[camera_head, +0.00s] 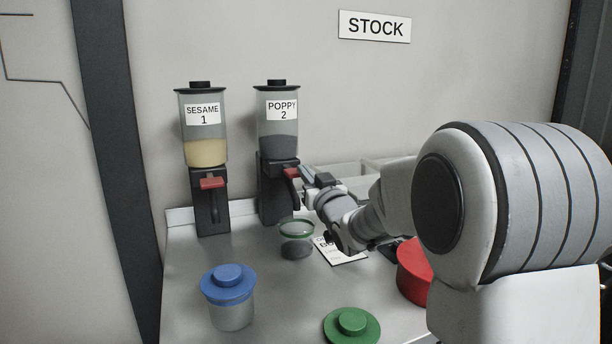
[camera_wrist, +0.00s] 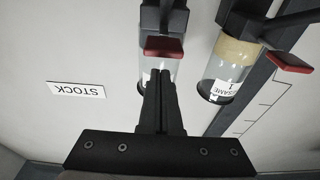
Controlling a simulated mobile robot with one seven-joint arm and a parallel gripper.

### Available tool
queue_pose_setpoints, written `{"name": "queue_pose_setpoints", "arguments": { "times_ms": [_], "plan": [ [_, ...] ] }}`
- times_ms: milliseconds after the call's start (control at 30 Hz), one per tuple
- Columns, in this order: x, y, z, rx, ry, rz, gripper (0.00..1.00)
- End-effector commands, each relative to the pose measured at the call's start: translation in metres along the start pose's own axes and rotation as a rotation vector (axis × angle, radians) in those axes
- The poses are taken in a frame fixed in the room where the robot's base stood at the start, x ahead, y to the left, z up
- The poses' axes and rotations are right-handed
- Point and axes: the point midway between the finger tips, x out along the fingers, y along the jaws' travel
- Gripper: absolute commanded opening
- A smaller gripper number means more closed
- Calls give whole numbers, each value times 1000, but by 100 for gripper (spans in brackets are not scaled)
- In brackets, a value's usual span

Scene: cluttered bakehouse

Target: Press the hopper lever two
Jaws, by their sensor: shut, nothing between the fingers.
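The poppy hopper, marked 2 (camera_head: 279,140), stands against the wall with dark contents. Its red lever (camera_head: 291,172) sticks out at the front; it also shows in the upside-down wrist view (camera_wrist: 164,47). My gripper (camera_head: 306,174) is shut and empty, at the right side of this lever in the head view. In the wrist view its fingertips (camera_wrist: 160,72) line up with the lever, very close to it; I cannot tell whether they touch. An open glass jar with a green rim (camera_head: 296,229) stands below the hopper, with dark contents low in it.
The sesame hopper, marked 1 (camera_head: 204,150), with its own red lever (camera_head: 212,183), stands at the left. A blue-lidded jar (camera_head: 228,284), a green lid (camera_head: 351,326), a red round object (camera_head: 413,272) and a printed card (camera_head: 345,257) are on the counter (camera_head: 190,265).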

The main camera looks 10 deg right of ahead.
Motion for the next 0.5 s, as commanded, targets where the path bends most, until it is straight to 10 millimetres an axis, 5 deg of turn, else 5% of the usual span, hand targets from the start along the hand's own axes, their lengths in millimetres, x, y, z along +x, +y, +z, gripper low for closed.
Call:
{"name": "queue_pose_setpoints", "arguments": {
  "times_ms": [300,500],
  "plan": [
    [-60,0,-6,0,2,1,0],
    [-79,0,-6,-1,2,-1,0]
  ]
}}
